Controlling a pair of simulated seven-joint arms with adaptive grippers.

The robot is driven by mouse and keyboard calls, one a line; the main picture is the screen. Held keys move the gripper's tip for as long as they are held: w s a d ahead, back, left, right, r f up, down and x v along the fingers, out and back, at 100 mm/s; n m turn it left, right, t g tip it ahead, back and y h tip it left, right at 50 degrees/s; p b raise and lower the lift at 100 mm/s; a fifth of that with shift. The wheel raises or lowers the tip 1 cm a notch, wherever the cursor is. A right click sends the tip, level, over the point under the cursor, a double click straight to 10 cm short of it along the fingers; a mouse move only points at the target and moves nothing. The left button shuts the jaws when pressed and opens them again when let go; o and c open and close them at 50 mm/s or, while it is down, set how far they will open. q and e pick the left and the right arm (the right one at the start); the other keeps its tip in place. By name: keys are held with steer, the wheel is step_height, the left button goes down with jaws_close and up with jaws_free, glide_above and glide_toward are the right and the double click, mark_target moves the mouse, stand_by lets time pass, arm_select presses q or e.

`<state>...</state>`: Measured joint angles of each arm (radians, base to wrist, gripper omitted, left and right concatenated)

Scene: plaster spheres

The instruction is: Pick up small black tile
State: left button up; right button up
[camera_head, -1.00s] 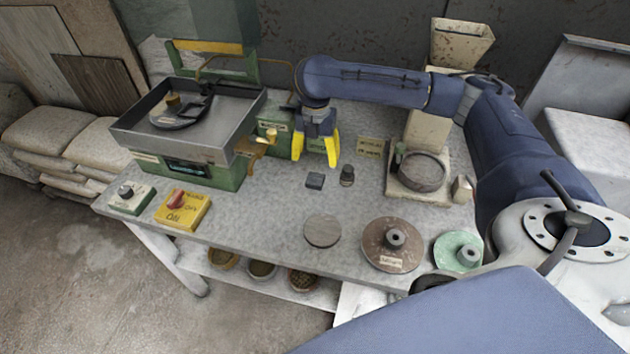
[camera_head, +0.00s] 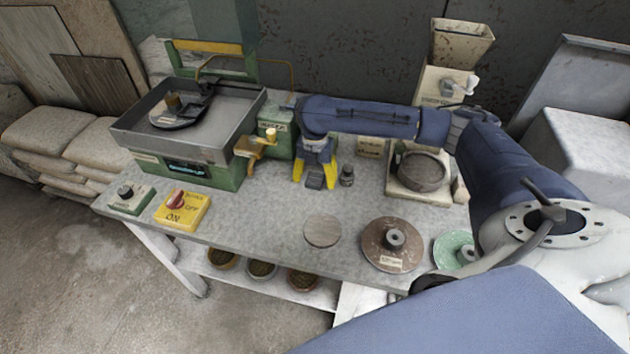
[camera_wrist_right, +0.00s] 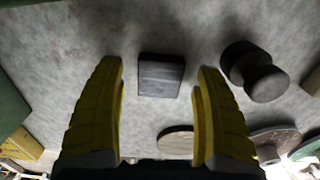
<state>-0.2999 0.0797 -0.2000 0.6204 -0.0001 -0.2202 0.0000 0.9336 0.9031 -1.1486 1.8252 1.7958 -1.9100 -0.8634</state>
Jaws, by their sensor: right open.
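The small black tile (camera_head: 315,180) lies on the grey table, between the fingers of my right gripper (camera_head: 314,180) in the head view. In the right wrist view the dark tile (camera_wrist_right: 161,74) lies flat, with its near edge about level with the yellow fingertips. My right gripper (camera_wrist_right: 160,78) is open, one finger on each side of the tile with a gap on both sides. I cannot tell how far the fingertips are above the table. My left gripper is not in view.
A small dark knobbed piece (camera_head: 347,175) stands just right of the right finger. A green machine with a grey tray (camera_head: 225,130) is to the left. A grey disc (camera_head: 322,231) and a brown disc (camera_head: 390,258) lie nearer the front. The table between is clear.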

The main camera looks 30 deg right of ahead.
steer(key=shift+f, duration=0.35)
steer(key=shift+c, duration=0.3)
steer(key=c, duration=1.3)
steer(key=shift+r, duration=0.1)
